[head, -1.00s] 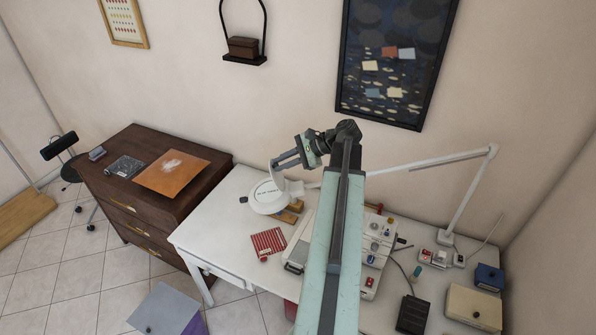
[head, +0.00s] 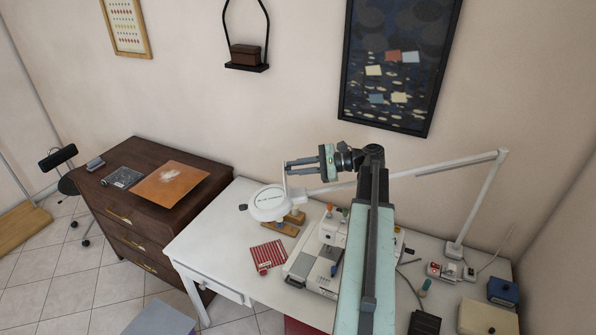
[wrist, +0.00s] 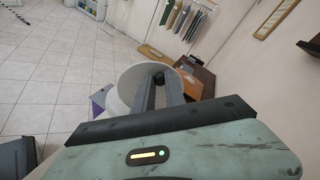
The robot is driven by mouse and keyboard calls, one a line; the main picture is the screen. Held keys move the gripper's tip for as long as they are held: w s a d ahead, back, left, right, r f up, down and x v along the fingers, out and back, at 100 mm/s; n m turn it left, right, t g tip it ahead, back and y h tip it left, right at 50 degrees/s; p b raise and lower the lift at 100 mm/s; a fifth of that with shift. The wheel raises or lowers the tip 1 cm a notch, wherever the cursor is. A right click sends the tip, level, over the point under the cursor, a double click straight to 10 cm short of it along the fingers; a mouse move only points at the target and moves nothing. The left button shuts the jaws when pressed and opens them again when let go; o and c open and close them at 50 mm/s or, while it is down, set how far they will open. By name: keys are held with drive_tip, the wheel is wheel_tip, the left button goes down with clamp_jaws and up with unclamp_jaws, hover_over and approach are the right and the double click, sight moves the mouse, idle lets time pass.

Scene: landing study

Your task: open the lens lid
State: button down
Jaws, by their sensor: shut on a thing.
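The magnifier lamp's round white head (head: 268,203), with small dark print, sits above the white desk at the end of a jointed arm. The lens lid (head: 286,182) stands up steeply at its right side, seen as a thin white edge. My gripper (head: 289,168) is at the top of this lid, pointing left. In the wrist view, the lid (wrist: 130,82) is a big pale round shape beyond my fingers. My fingers (wrist: 160,84) are shut on a small dark knob (wrist: 158,77) on it, mostly hidden between the tips.
A sewing machine (head: 318,262) and a red patterned cloth (head: 268,256) are on the desk (head: 214,232). The lamp's white arm (head: 425,171) spans behind my arm. A brown drawer chest (head: 148,217) stands left. A framed picture (head: 400,60) hangs on the wall.

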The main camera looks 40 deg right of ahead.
drive_tip(key=c, duration=1.4)
unclamp_jaws()
drive_tip(key=p+v, duration=0.1)
drive_tip(key=v, duration=0.6)
drive_tip(key=shift+s+d+r+p, duration=0.1)
drive_tip(key=shift+s+d+p, duration=0.15)
drive_tip(key=shift+p, duration=0.15)
